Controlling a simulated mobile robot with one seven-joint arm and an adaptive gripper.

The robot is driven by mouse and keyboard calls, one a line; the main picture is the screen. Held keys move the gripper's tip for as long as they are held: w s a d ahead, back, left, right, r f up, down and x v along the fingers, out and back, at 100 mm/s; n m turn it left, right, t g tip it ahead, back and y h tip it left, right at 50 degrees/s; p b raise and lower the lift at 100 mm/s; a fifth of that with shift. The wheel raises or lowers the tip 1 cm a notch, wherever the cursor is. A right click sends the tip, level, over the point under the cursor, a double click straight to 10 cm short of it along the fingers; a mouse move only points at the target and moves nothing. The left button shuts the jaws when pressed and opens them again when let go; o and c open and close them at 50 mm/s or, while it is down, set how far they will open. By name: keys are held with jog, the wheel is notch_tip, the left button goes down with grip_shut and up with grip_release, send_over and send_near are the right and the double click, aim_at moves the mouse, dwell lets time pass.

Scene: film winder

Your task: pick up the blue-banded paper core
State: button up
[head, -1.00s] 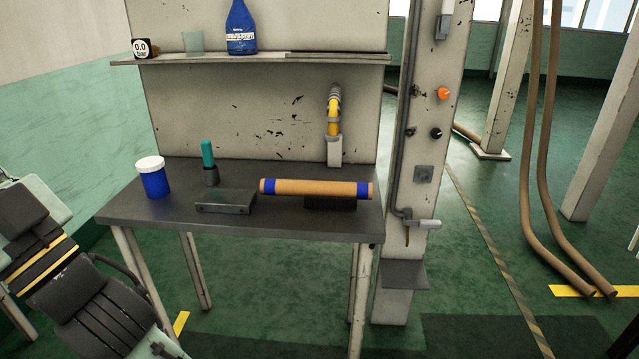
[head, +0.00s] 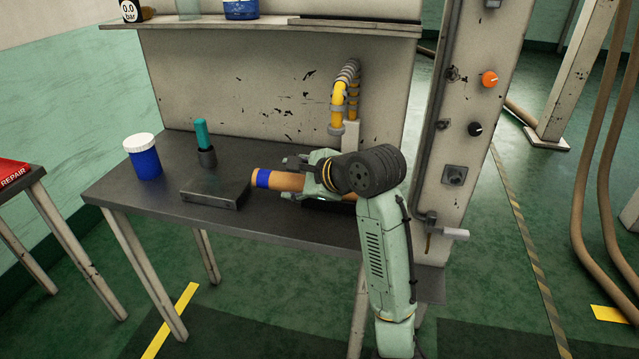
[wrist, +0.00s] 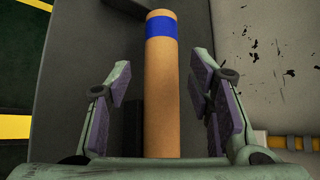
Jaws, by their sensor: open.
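The blue-banded paper core (head: 284,181) is a brown tube lying on its side at the right part of the grey workbench (head: 120,191). My gripper (wrist: 160,100) is open, with a visible gap between each finger pad and the core. In the head view my gripper (head: 311,171) is over the core's middle.
Left of the core are a grey metal block (head: 215,190), a teal-handled tool (head: 203,140) in a dark holder, and a blue jar with a white lid (head: 144,160). A yellow pipe (head: 338,106) stands behind the gripper. A shelf (head: 250,26) overhangs the back.

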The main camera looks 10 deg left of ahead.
aim_at(281, 180)
jog(key=p+x, duration=0.1)
jog(key=x, duration=0.7)
jog(key=shift+w+d, duration=0.1)
jog(key=shift+c, duration=0.2)
jog(key=c, duration=1)
